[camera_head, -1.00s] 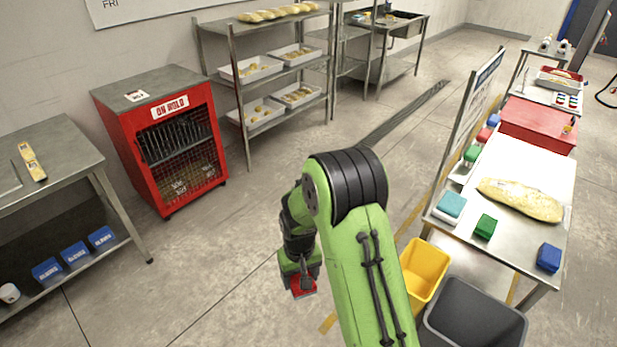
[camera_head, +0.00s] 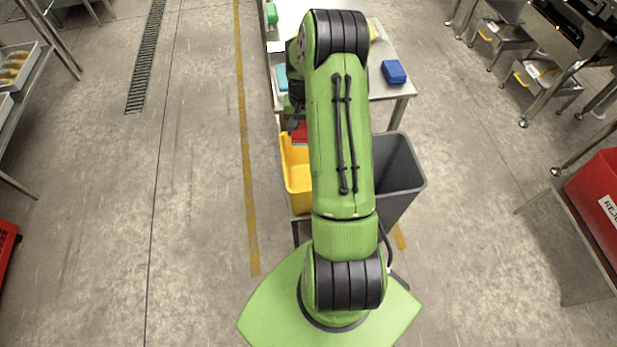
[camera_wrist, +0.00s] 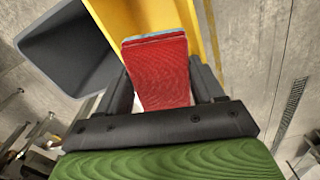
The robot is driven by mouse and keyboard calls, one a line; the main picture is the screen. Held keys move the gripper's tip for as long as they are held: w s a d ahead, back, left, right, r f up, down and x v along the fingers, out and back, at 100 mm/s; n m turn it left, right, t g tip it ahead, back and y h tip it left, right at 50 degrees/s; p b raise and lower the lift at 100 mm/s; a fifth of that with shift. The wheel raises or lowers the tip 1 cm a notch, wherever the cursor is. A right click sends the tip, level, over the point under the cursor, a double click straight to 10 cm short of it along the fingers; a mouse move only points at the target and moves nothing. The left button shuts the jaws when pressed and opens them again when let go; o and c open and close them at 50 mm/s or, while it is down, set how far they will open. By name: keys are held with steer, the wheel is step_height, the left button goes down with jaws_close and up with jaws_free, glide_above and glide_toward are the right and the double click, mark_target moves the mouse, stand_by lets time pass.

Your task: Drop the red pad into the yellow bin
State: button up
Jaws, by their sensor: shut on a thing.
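The red pad (camera_wrist: 158,70) is between the two black fingers of my gripper (camera_wrist: 162,88) in the wrist view, with a thin blue-grey layer along its far edge. The gripper is shut on it. The yellow bin (camera_head: 295,180) stands on the floor side of the table, left of my arm in the head view. The red pad (camera_head: 300,132) shows there at the bin's far edge, partly hidden by my arm. In the wrist view the yellow bin (camera_wrist: 209,28) lies behind and beyond the pad. My arm hides part of the bin's opening.
A grey bin (camera_head: 405,170) stands right beside the yellow bin. The metal table (camera_head: 395,88) beyond holds a blue pad (camera_head: 394,72) and a teal pad (camera_head: 281,77). A red bin (camera_head: 598,200) is at the far right. The floor on the left is open.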

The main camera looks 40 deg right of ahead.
step_height(320, 180, down, 6)
steer(key=b, duration=0.3)
steer(key=shift+a+r+b, duration=0.1)
steer(key=shift+r+b, duration=0.1)
steer(key=shift+b, duration=0.1)
steer(key=o, duration=1)
steer(key=shift+r, duration=0.15)
step_height(320, 180, up, 16)
steer(key=p, duration=0.3)
steer(key=shift+f, duration=0.2)
